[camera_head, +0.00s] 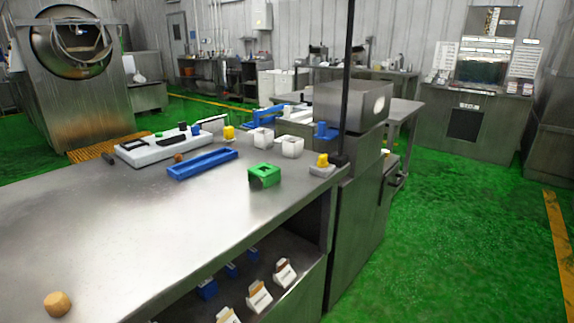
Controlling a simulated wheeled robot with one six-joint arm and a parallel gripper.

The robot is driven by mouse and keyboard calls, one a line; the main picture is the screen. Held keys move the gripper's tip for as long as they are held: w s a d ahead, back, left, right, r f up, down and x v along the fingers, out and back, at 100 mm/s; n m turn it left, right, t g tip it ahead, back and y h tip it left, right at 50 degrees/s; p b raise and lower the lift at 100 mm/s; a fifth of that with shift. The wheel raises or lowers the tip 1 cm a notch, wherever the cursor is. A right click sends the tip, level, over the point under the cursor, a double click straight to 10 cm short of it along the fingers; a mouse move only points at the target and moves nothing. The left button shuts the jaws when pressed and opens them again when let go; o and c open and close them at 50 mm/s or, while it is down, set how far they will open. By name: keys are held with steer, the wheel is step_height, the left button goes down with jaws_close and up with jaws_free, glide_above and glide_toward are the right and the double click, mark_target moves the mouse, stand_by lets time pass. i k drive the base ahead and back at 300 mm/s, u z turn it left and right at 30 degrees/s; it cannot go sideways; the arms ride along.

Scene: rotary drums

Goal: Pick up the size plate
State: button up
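I cannot tell for sure which thing is the size plate. A flat, long blue frame (203,164) lies on the steel table (150,220). Behind it is a long white base (150,152) with dark parts on top. A green block-like part (264,176) with an opening sits to the right of the blue frame. Two white hollow blocks (292,147) stand behind the green part. My gripper does not show in this view.
A small tan block (57,304) lies at the table's front left. A yellow-topped grey part (322,166) sits near the right corner. A steel box (352,104) and a dark upright pole (348,70) stand behind. White cartons (258,296) sit on the lower shelf. Green floor is open at right.

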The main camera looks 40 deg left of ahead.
mark_target(274, 175)
steer(key=u, duration=0.25)
steer(key=i, duration=0.7)
steer(key=u, duration=0.95)
steer(key=i, duration=0.5)
steer(key=u, duration=0.5)
